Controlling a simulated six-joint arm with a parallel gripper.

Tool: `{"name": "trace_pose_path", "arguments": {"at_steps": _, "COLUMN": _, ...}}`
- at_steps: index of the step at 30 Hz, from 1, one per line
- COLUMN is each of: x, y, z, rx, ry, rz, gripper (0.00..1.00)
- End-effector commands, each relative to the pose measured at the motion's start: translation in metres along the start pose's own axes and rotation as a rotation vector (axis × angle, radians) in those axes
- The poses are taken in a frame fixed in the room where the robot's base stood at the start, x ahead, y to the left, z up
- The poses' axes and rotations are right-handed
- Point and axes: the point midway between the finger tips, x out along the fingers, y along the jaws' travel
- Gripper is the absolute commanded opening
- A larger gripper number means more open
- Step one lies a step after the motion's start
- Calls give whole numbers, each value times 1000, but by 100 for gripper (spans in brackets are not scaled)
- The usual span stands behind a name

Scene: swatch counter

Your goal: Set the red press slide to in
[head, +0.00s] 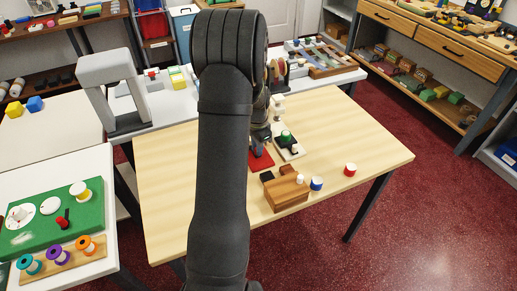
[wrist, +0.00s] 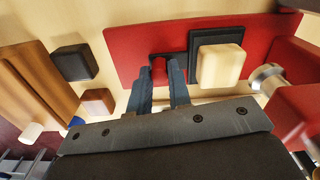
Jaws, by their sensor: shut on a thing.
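The red press slide (wrist: 158,72) is a small red knob in a dark slot on a flat red plate (wrist: 128,42), in the wrist view. My gripper (wrist: 162,82) has its two blue-grey fingers on either side of the knob and is shut on it. Right of the knob, a cream block (wrist: 220,65) sits on a dark square base on the same plate. In the head view my arm hides most of the red plate (head: 262,160), and I cannot make out the slide there. No marks for its positions are readable.
A wooden block (head: 286,192), a blue-and-white cylinder (head: 316,183) and a red-and-white cylinder (head: 350,169) stand near the table's front. The table's right side (head: 365,130) is clear.

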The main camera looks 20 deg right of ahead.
Motion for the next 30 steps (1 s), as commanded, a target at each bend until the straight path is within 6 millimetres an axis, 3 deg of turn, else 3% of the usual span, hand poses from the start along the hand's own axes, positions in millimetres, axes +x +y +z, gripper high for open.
{"name": "trace_pose_path", "arguments": {"at_steps": 2, "x": 0, "y": 0, "z": 0, "rx": 0, "ry": 1, "rz": -1, "gripper": 0}}
{"name": "trace_pose_path", "arguments": {"at_steps": 3, "x": 0, "y": 0, "z": 0, "rx": 0, "ry": 1, "rz": -1, "gripper": 26}}
{"name": "trace_pose_path", "arguments": {"at_steps": 6, "x": 0, "y": 0, "z": 0, "rx": 0, "ry": 1, "rz": -1, "gripper": 40}}
{"name": "trace_pose_path", "arguments": {"at_steps": 17, "x": -7, "y": 0, "z": 0, "rx": 0, "ry": 2, "rz": -2, "gripper": 40}}
{"name": "trace_pose_path", "arguments": {"at_steps": 23, "x": -42, "y": -1, "z": -1, "rx": 0, "ry": 4, "rz": -5, "gripper": 40}}
{"name": "trace_pose_path", "arguments": {"at_steps": 30, "x": -103, "y": -1, "z": -1, "rx": 0, "ry": 5, "rz": -5, "gripper": 40}}
